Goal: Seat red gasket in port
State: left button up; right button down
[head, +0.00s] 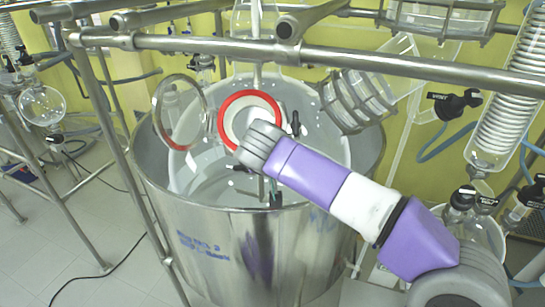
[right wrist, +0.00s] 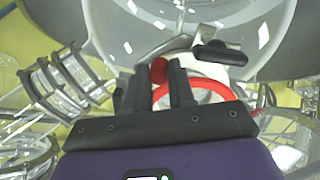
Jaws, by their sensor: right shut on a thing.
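The red gasket (head: 249,94) is a ring that shows in front of the white round port (head: 238,122) of the glass reactor. In the head view it frames the port opening. I cannot tell whether it touches the port rim. My right gripper (head: 258,140) reaches in from the lower right and covers the ring's lower right part. In the right wrist view my right gripper (right wrist: 160,88) is shut on the red gasket (right wrist: 208,83), with a rounded red part between the fingertips. The fingers hide part of the ring. My left gripper is not in view.
A round clear glass cover (head: 181,112) stands open left of the port. The reactor sits in a steel vessel (head: 235,240). A steel rail (head: 360,60) crosses above, and a ribbed grey clamp (head: 355,100) sits to the right. A black handle (right wrist: 220,53) is near the fingers.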

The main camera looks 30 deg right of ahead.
jog(key=shift+x, duration=1.45)
jog(key=shift+b+x, duration=0.4)
jog(key=shift+x, duration=0.4)
jog(key=c, duration=0.9)
grip_release()
jog(key=shift+o, duration=0.2)
jog(key=v, duration=0.7)
jog(key=shift+s+r+b, duration=0.2)
jog(key=shift+b, duration=0.15)
